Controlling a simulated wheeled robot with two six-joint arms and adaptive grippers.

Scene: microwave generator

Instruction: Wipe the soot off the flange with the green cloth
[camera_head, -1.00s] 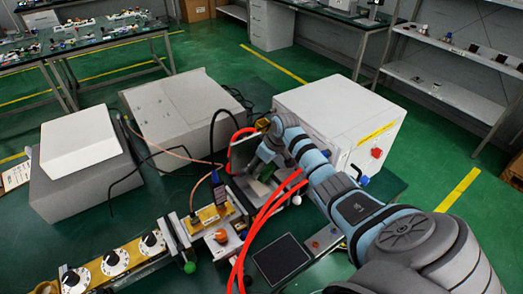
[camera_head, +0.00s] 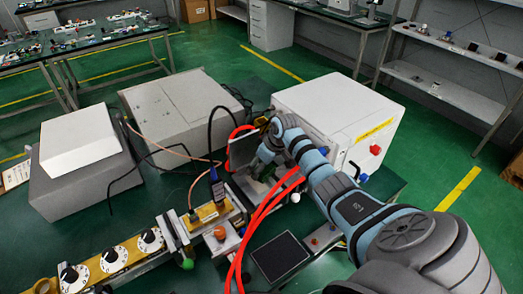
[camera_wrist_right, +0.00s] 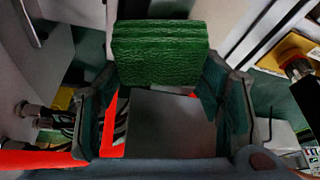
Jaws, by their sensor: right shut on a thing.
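My right gripper (camera_head: 262,166) is beside the front left side of the white box, above the waveguide parts on the bench. In the right wrist view the green cloth (camera_wrist_right: 160,55), a thick textured block, sits between the fingertips of the right gripper (camera_wrist_right: 165,88), which is shut on it. In the head view the cloth is mostly hidden by the gripper. An upright grey metal plate (camera_head: 242,150) stands just left of the gripper. I cannot make out the flange or any soot for certain. My left gripper is not in view.
Red hoses (camera_head: 262,212) loop close in front of the gripper. A grey box (camera_head: 180,110) with cables stands at the left. A row of dials (camera_head: 113,256) and a dark flat panel (camera_head: 280,257) lie in front.

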